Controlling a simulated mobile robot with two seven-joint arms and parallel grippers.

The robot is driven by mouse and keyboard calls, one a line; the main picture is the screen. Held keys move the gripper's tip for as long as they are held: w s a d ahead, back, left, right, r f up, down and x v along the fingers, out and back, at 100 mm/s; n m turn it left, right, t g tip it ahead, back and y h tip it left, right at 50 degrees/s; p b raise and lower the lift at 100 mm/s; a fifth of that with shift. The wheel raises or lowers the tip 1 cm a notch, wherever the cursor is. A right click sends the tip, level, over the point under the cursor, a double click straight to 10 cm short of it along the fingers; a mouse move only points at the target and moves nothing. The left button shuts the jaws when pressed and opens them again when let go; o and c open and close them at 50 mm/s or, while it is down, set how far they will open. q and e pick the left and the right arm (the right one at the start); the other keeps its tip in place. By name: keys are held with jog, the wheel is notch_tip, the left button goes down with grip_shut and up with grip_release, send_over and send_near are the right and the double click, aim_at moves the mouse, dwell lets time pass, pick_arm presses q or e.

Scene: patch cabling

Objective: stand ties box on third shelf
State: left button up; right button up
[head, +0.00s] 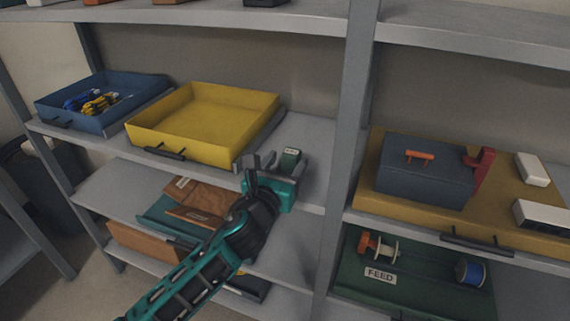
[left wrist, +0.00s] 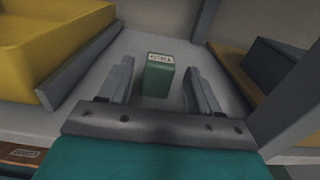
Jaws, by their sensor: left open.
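A small green box (head: 289,160) with a white label on its upper part stands upright on the grey shelf, right of the yellow tray. It also shows in the left wrist view (left wrist: 158,78), where the label is too small to read surely. My left gripper (head: 262,165) is at the shelf's front edge, just in front of the box. In the left wrist view its two fingers (left wrist: 158,88) are apart, with the box between and slightly beyond their tips. A gap shows on each side, and the fingers do not touch it. My right gripper is not in view.
An empty yellow tray (head: 140,132) and a blue tray (head: 62,113) with cables stand to the left. A grey upright post (head: 350,110) is close on the right. Beyond it is a mustard tray (head: 400,212) with a dark toolbox (head: 420,175). Shelf behind the box is clear.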

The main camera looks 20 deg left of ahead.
pick_arm(q)
jog(key=shift+r, duration=0.25)
jog(key=shift+s+f, duration=0.15)
jog(key=shift+s, duration=0.2)
jog(key=s, duration=1.1)
jog(key=s+f+n+g, duration=0.2)
jog(key=s+f+n, duration=0.2)
jog(key=f+n, duration=0.3)
jog(key=s+f+n+g+h, duration=0.1)
jog(key=s+f+n, duration=0.3)
jog(key=n, duration=1.1)
jog(key=s+f+n+g, duration=0.4)
jog(key=f+n, duration=0.6)
jog(key=n, duration=0.1)
jog(key=shift+a+f+n+p, duration=0.15)
jog(key=shift+n+p, duration=0.2)
jog(key=shift+n, duration=0.05)
